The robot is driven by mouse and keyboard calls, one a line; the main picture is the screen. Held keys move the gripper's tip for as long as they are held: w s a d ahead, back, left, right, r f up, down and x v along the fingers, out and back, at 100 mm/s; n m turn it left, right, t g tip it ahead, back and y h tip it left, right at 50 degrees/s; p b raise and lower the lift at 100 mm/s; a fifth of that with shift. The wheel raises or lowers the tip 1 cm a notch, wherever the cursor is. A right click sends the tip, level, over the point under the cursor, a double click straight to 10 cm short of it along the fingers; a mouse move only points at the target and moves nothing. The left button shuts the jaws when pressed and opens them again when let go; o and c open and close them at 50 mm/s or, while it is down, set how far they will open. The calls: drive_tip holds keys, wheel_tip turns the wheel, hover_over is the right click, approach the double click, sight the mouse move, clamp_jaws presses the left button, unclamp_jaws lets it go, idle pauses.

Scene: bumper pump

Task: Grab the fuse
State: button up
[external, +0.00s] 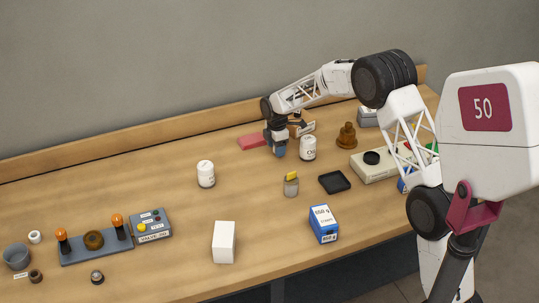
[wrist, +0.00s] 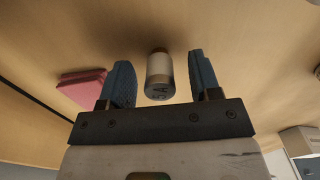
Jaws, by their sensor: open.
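A small yellow-topped jar (external: 291,185) and a black tray (external: 334,182) are nearer the front.

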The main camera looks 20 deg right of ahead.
drive_tip(key=shift+c, duration=0.4)
drive_tip(key=c, duration=0.9)
drive_tip(key=shift+r, duration=0.1)
drive_tip(key=shift+r, duration=1.4)
drive_tip(key=shift+s+r, duration=0.1)
drive_tip(key=shift+r, duration=0.25)
drive_tip(key=s, duration=0.5)
drive_tip(key=s+d+r, duration=0.1)
drive_tip(key=s, duration=0.4)
drive_tip(key=s+d, duration=0.1)
drive_tip(key=s, duration=0.4)
drive_tip(key=shift+s+r, duration=0.15)
drive_tip(key=shift+s, duration=0.2)
